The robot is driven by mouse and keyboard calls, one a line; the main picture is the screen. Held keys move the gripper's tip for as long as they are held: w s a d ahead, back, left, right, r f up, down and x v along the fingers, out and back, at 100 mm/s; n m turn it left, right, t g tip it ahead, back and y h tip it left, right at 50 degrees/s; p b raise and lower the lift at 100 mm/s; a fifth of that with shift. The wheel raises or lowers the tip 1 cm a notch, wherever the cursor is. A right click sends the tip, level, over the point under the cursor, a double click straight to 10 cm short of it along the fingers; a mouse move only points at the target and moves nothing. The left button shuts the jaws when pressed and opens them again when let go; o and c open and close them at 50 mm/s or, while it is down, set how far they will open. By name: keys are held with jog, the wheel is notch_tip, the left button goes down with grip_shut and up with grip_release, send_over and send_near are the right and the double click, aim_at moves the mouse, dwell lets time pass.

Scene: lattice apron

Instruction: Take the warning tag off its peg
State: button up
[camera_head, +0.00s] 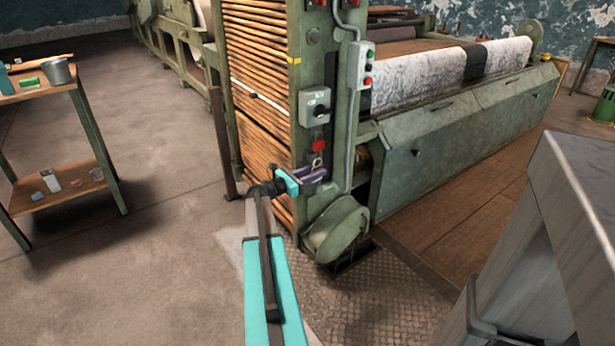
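A small red piece (319,146), which looks like the warning tag, shows on the green machine post just below a grey switch box. A pale ring or loop (317,160) shows right under it. The peg itself is too small to make out. My gripper (322,173), with teal and purple parts, is at the post just below the red piece and loop. Its fingertips are close to the loop in the picture, but I cannot tell whether they touch it. The fingers are too small to show whether they are open or shut.
The grey switch box (315,106) and a button box (362,66) with a conduit jut from the post. A rounded green housing (338,230) stands below. A wooden-topped bench (38,88) is at left, and a grey metal cabinet (575,200) at right. The left floor is clear.

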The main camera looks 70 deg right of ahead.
jog(key=shift+s+d, duration=0.2)
jog(key=shift+d, duration=0.05)
grip_shut()
dwell(0.8)
